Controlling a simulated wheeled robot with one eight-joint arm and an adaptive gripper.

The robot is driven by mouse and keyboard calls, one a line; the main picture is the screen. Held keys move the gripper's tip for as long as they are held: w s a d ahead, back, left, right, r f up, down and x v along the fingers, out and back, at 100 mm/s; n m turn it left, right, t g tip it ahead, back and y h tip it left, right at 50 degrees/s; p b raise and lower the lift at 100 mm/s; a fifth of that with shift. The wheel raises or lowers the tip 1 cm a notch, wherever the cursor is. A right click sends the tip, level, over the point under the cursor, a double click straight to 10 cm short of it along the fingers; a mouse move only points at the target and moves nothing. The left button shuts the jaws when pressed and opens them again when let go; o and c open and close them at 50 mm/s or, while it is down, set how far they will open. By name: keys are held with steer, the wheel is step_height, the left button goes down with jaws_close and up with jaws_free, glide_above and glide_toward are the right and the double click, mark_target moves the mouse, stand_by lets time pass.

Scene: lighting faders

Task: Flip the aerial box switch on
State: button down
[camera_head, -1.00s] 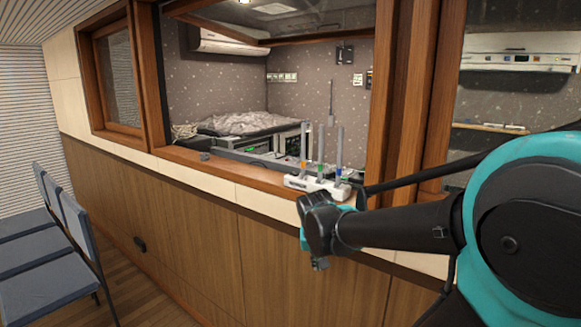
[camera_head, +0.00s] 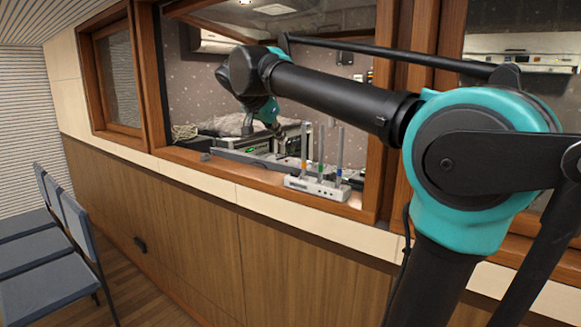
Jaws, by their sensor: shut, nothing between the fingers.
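The aerial box looks to be the small white box (camera_head: 317,188) on the wooden window ledge, with several upright grey aerials that carry coloured bands. Its switch is too small to make out. My gripper (camera_head: 277,132) hangs at the end of my arm in the window opening, above and left of the box and apart from it in the picture. It is small and dark here; it is shut with nothing held.
A long grey panel (camera_head: 240,160) lies along the ledge behind and left of the white box. Dark equipment stands behind it. A wooden window post (camera_head: 385,120) rises right of the box. Blue-grey chairs (camera_head: 60,240) stand at the left. The ledge front is clear left of the box.

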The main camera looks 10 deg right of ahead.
stand_by(0.3)
glide_above(290, 177)
steer(key=f, duration=0.6)
steer(key=shift+s+d+f, duration=0.1)
steer(key=shift+s+f, duration=0.1)
steer(key=f, duration=0.3)
steer(key=shift+w+f, duration=0.2)
steer(key=shift+w, duration=0.15)
steer(key=shift+f, duration=0.6)
steer(key=shift+f, duration=0.1)
steer(key=shift+w+f, duration=0.1)
steer(key=shift+f, duration=0.1)
